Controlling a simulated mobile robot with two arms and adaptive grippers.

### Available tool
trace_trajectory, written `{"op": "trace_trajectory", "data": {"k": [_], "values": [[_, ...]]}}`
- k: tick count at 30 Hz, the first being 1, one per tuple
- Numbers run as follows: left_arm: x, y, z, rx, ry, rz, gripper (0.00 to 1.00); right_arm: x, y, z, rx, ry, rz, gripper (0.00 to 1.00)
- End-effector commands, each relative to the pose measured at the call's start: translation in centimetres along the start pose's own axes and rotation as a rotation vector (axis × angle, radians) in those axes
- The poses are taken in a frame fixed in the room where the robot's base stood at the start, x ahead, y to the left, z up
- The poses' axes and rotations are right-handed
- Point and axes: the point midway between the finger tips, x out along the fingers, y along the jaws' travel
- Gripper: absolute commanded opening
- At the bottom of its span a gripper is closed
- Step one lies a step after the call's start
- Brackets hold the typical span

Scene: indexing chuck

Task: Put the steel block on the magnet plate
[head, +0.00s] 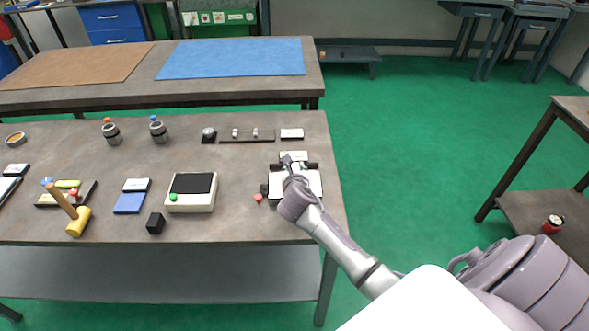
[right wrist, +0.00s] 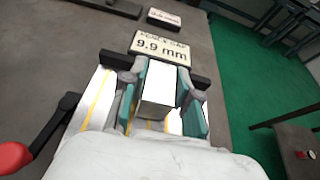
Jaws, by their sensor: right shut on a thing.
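My right gripper (head: 290,166) is over a pale plate (head: 312,184) near the table's right end. In the right wrist view its teal-padded fingers (right wrist: 158,90) are shut on a shiny steel block (right wrist: 158,84). The plate (right wrist: 94,100) has yellow lines, dark bars at its far side and a black lever with a red knob (right wrist: 12,157); it looks like the magnet plate. The block is above the plate's surface; whether they touch cannot be told. The gripper hides much of both in the head view. My left gripper is not in view.
A sign reading 9.9 mm (right wrist: 160,46) stands just behind the plate. A box with a dark screen (head: 193,191), a black cube (head: 156,223) and a mallet (head: 77,220) are left of it. A dark rail (head: 246,137) lies behind. The table's right edge is close by.

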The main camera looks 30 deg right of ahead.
Motion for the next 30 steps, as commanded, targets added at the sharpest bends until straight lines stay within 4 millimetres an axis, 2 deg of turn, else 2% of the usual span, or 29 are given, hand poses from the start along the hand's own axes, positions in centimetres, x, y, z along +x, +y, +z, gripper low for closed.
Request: {"op": "trace_trajectory", "data": {"k": [9,10,14,25,30], "values": [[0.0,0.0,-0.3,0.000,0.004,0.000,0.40,0.1,0.0,0.0,-0.001,-0.004,0.000,0.00],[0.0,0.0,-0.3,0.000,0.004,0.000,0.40,0.1,0.0,-0.2,-0.001,0.000,-0.001,0.34],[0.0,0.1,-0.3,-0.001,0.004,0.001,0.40,0.1,0.0,-0.2,-0.001,0.000,-0.001,0.56],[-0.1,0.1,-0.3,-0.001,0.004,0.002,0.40,-0.2,0.0,0.1,0.001,0.000,0.000,0.56],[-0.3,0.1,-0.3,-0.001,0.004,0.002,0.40,-2.7,0.0,0.0,-0.002,0.000,0.001,0.56]]}}
